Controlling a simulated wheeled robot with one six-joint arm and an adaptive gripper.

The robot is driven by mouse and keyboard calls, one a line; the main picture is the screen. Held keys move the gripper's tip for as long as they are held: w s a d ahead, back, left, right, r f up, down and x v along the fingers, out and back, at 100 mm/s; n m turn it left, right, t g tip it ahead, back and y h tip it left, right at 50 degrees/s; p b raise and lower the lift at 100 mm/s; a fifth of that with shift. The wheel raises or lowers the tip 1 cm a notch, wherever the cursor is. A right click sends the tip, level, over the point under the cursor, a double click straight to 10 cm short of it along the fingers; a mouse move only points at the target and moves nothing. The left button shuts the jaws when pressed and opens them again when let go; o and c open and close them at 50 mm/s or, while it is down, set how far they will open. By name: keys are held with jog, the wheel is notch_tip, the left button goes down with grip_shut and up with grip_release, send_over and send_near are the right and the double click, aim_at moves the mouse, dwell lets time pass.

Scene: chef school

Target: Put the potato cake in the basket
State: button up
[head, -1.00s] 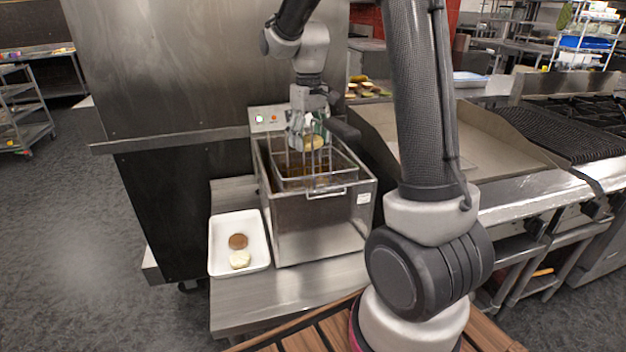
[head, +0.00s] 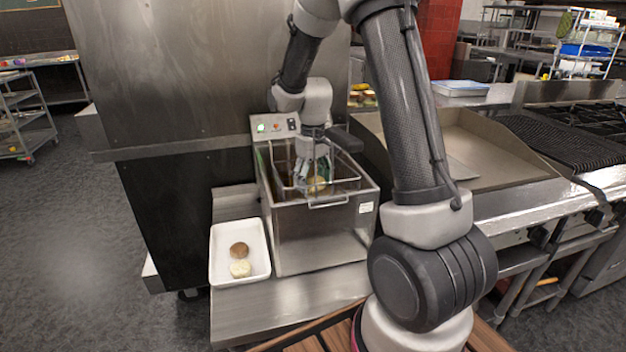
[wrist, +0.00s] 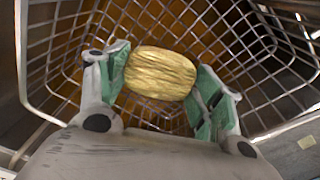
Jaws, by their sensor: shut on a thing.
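The potato cake (wrist: 160,73) is a pale yellow, ridged round piece. In the wrist view it sits between the two green-padded fingertips of my gripper (wrist: 160,88), which is shut on it. Below it lies the wire fryer basket (wrist: 265,62), with brownish oil showing through the mesh. In the head view my gripper (head: 317,178) reaches down into the top of the basket (head: 345,172), inside the steel fryer (head: 320,235). The potato cake also shows there (head: 316,185) at the fingertips. I cannot tell whether it touches the mesh.
A steel wall panel (head: 190,75) stands close behind to the left. A flat griddle (head: 480,150) lies to the right.

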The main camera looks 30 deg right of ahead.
aim_at(313, 181)
jog(key=shift+f, duration=0.25)
jog(key=shift+f, duration=0.3)
jog(key=o, duration=1)
jog(key=shift+o, duration=0.2)
notch_tip(313, 181, up, 13)
jog(key=shift+r, duration=0.1)
